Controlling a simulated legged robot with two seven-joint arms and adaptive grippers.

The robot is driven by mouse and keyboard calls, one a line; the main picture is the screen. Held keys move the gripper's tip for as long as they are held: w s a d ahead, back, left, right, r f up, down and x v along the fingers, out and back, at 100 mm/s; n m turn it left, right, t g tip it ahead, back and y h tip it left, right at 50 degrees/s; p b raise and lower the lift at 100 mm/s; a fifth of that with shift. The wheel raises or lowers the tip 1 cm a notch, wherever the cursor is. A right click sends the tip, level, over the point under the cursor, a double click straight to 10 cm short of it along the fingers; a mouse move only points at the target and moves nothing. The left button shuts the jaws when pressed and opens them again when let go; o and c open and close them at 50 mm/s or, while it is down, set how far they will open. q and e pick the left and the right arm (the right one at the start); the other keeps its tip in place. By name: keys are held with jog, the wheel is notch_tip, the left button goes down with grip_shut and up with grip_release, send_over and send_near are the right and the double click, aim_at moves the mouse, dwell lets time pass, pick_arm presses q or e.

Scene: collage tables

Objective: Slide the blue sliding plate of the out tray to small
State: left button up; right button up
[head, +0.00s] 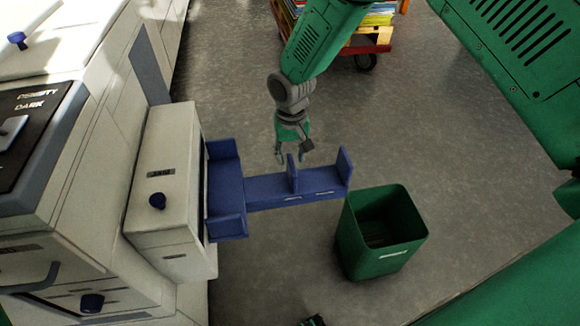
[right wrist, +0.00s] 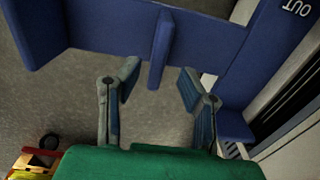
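The blue out tray (head: 225,187) juts from the white machine in the head view, with a long blue rail running right from it. The upright blue sliding plate (head: 292,174) stands partway along the rail, left of the upright end plate (head: 345,168). The rail carries small white labels, too small to read. My right gripper (head: 292,154) is open on the far side of the rail, near the sliding plate. In the right wrist view the sliding plate (right wrist: 161,48) shows between the lines of the spread fingers, ahead of their tips. A dark bit at the bottom edge (head: 313,321) may be my left gripper.
A green bin (head: 382,240) stands on the floor below and right of the rail's end. A wheeled cart (head: 368,40) with colourful stacks is at the top. The white machine (head: 160,180) with blue knobs fills the left. The grey floor right of the bin is clear.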

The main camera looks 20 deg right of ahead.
notch_tip(320, 180, up, 6)
jog(key=shift+f, duration=0.25)
jog(key=shift+w, duration=0.1)
jog(key=shift+f, duration=0.1)
jog(key=s+f+n+y+p, duration=0.1)
jog(key=s+f, duration=1)
jog(key=s, duration=0.5)
jog(key=s+d+n, duration=0.1)
jog(key=s+d, duration=0.1)
jog(key=s, duration=0.6)
jog(key=s+d+n+h, duration=0.1)
jog(key=s+d, duration=0.2)
jog(key=s, duration=0.5)
jog(key=shift+s+d+f+t+p, duration=0.15)
jog(key=shift+s+f+t+p, duration=0.2)
jog(key=shift+f+p, duration=0.1)
